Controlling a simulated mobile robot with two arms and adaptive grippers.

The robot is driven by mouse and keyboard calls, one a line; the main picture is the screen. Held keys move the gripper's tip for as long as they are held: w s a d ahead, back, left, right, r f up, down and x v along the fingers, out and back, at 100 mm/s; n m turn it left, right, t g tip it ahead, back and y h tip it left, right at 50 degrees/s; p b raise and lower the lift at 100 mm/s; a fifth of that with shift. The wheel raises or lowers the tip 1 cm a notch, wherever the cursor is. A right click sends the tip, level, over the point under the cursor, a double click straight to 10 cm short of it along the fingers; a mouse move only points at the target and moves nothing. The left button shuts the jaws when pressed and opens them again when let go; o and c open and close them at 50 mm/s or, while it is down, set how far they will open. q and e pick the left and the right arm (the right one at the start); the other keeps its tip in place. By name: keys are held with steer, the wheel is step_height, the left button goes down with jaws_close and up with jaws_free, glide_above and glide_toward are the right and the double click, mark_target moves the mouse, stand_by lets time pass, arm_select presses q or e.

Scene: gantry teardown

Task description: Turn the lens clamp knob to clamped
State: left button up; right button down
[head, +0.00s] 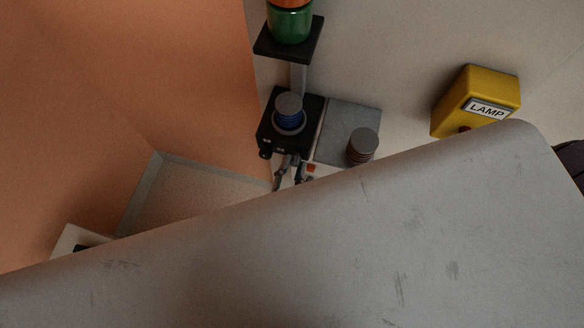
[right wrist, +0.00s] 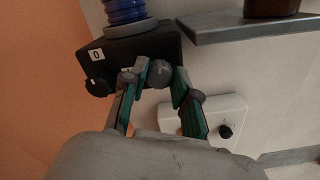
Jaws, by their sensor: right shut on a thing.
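A black box (head: 270,138) with a blue ribbed lens barrel (head: 289,117) on top stands at the middle of the head view. It also shows in the right wrist view (right wrist: 150,46), where its front bears a label with "0" and a second, partly hidden label. A dark round knob (right wrist: 160,74) on its front sits between the fingers of my right gripper (right wrist: 160,80), which is shut on it. I cannot read its pointer clearly. A second dark knob (right wrist: 97,87) is at the box's left corner. In the head view my right gripper (head: 290,172) is small at the box's front. My left gripper is out of view.
A dark platform (head: 308,50) holds a green and orange item (head: 290,25) above the box. A grey plate (head: 345,120) with a ribbed dark cylinder (head: 362,147) is to the right. A yellow LAMP box (head: 470,100) is farther right. A white box with a black knob (right wrist: 226,131) stands below.

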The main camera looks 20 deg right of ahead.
steer(key=m+b, duration=0.1)
steer(key=m, duration=0.1)
steer(key=m+b, duration=0.2)
steer(key=shift+f+m, duration=0.2)
steer(key=shift+m, duration=0.1)
steer(key=m+b, duration=0.3)
steer(key=shift+d+m, duration=0.1)
steer(key=shift+m, duration=0.3)
steer(key=m+b, duration=0.4)
steer(key=shift+f, duration=0.1)
steer(key=shift+m+b, duration=1.1)
steer(key=shift+m, duration=0.3)
steer(key=shift+r, duration=0.2)
steer(key=c, duration=0.9)
jaws_free()
